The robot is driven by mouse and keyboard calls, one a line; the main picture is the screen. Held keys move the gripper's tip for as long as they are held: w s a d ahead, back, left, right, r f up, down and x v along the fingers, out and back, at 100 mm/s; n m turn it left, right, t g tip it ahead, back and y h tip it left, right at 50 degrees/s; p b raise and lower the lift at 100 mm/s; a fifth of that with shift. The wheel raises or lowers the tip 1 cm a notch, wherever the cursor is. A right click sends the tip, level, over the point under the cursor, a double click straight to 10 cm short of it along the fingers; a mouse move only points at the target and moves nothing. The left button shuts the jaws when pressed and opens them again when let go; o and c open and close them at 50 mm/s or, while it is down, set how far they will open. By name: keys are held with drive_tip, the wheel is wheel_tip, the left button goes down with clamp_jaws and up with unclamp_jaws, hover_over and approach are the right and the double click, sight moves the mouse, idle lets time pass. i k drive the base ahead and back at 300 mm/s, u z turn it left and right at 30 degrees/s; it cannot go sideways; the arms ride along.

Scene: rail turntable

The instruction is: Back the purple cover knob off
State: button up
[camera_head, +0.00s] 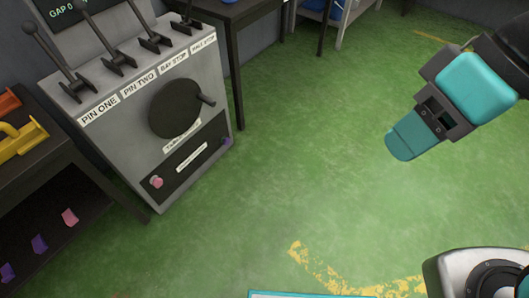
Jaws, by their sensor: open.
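The purple cover knob (226,142) is at the right end of a dark cover panel (193,157), low on the front of a grey lever cabinet (140,140). A pink knob (156,182) is at the panel's left end. A pale label sits on the panel between them. My gripper (405,138) is at the upper right, over the green floor, well to the right of the cabinet and touching nothing. It is open and empty. It is seen from the side, so the gap between its fingers is hidden.
A black crank disc (175,108) with a handle juts out above the panel. Several levers (75,85) stand on the cabinet top. A dark shelf (50,190) at left holds yellow and orange items, with pink and purple pieces below. The green floor between cabinet and gripper is clear.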

sight(226, 141)
drive_tip(key=u, duration=1.2)
drive_tip(key=i, duration=1.2)
drive_tip(key=z, duration=0.95)
drive_tip(key=i, duration=0.5)
drive_tip(key=z, duration=0.55)
